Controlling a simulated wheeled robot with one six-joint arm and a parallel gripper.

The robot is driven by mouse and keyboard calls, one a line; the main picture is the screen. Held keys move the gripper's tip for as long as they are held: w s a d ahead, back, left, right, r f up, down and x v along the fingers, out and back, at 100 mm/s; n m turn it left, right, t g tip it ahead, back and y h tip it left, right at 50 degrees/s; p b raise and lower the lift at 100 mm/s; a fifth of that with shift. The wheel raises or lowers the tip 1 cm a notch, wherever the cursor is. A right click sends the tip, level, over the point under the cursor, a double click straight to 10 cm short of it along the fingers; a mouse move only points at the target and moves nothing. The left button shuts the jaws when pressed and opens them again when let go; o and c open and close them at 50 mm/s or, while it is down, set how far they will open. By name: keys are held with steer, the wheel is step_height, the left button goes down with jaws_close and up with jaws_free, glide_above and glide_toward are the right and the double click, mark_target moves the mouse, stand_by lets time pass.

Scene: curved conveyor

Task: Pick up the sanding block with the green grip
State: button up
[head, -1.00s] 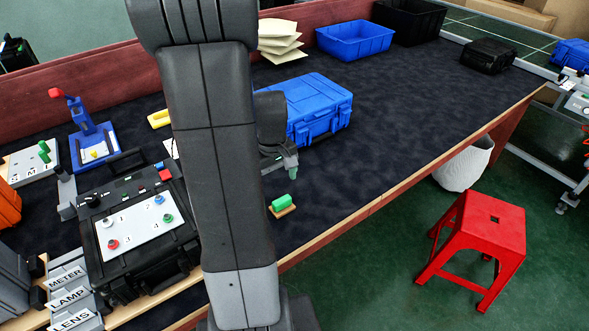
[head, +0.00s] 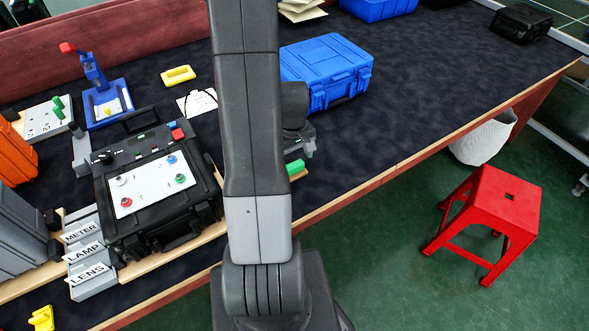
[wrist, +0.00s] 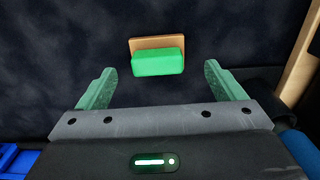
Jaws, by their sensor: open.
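The sanding block with the green grip (head: 295,167) lies on the dark mat near the table's front edge, partly hidden behind my arm in the head view. In the wrist view the sanding block (wrist: 157,62) shows its green grip on a tan base. It sits beyond and between the fingertips, apart from both. My gripper (wrist: 168,85) is open and empty, with a green finger on each side. In the head view my gripper (head: 304,148) is partly hidden by my arm, just above and beside the block.
A blue case (head: 327,72) stands behind my gripper. A black case with a white button panel (head: 150,188) stands left of my arm. A yellow-handled tool (head: 178,75) lies farther back. A red stool (head: 497,210) stands on the floor.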

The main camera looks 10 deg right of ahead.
mark_target(294, 164)
steer(key=shift+d+f, duration=0.15)
steer(key=shift+f, duration=1.95)
steer(key=shift+c, duration=0.4)
steer(key=c, duration=1)
